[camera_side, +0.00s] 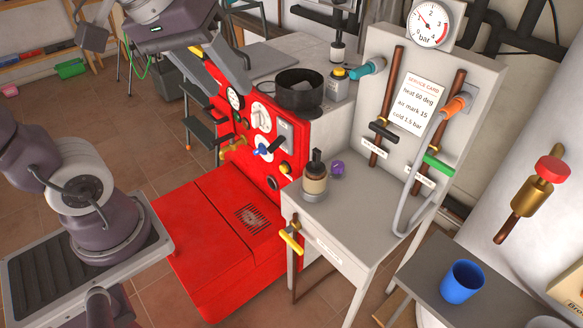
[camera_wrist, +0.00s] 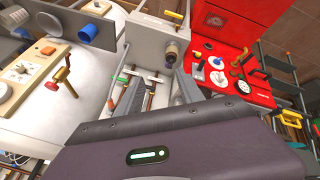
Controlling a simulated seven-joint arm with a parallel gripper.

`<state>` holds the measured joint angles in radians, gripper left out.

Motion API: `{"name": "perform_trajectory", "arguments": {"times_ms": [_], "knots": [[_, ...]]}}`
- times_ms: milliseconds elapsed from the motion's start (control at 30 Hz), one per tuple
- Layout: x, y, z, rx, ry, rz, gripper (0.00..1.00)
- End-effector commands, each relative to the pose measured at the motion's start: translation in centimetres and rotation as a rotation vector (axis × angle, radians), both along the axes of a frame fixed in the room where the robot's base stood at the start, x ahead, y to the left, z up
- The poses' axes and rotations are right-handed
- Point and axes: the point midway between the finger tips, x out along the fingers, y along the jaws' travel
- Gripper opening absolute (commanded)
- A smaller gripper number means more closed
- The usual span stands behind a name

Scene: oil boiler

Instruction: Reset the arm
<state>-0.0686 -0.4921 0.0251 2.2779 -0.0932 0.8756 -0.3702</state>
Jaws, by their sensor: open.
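My gripper (camera_side: 224,88) is high at the upper left of the side view, above the red boiler's front panel. Its two grey fingers point down and stand apart. In the wrist view, the fingers of my gripper (camera_wrist: 155,92) frame a gap with nothing held between them. Behind the gap, the grey panel with its pipes shows. The red boiler (camera_side: 205,235) has dials, knobs and a blue-handled valve (camera_side: 270,148) on its face. The fingers seem clear of it, though the exact distance cannot be told.
A black pot (camera_side: 300,90) stands behind the boiler panel. A grey table (camera_side: 350,215) holds a brown-capped bottle (camera_side: 315,178) and a purple piece (camera_side: 338,169). A gauge panel (camera_side: 400,45) rises behind. A blue cup (camera_side: 461,281) stands on a lower shelf at right.

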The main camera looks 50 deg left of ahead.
Motion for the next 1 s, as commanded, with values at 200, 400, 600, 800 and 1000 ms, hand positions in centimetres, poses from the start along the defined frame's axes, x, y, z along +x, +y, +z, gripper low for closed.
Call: {"name": "perform_trajectory", "arguments": {"times_ms": [200,400,600,800,1000], "knots": [[-7.4,-0.5,-3.8,0.263,-0.015,-0.416,0.45],[-7.8,-0.4,-4.1,0.281,-0.013,-0.443,0.45],[-7.8,-0.4,-4.1,0.278,-0.014,-0.440,0.45],[-7.7,-0.4,-4.1,0.278,-0.014,-0.438,0.45],[-7.7,-0.4,-4.0,0.278,-0.014,-0.438,0.45]]}}
